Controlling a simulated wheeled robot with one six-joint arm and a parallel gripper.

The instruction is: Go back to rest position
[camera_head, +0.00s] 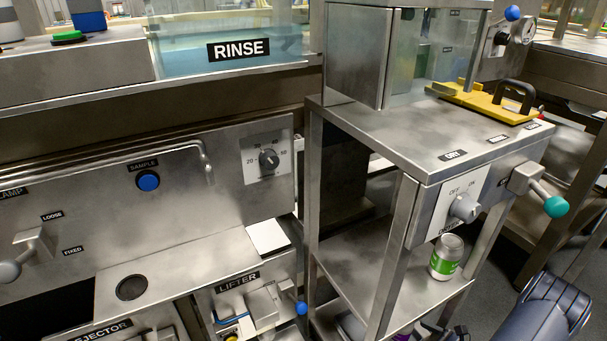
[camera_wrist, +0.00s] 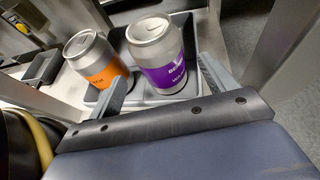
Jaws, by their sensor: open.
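My gripper (camera_wrist: 166,80) is open in the wrist view, with one finger to each side of the lower front of a silver can with a purple label (camera_wrist: 163,62). I cannot tell whether the fingers touch that can. A silver can with an orange label (camera_wrist: 97,62) stands to its left, beyond the left finger. Both cans stand upright in a grey tray (camera_wrist: 183,20). In the head view my gripper (camera_head: 440,331) is low at the bottom edge, mostly cut off, with my arm coming in from the right.
A can with a green label (camera_head: 446,262) stands on the steel stand's shelf (camera_head: 350,262), above my gripper. The stand's leg (camera_head: 392,262) and teal-knobbed lever (camera_head: 554,206) are close to my arm. The lifter panel (camera_head: 243,302) is at left. Open floor (camera_head: 590,262) shows at right.

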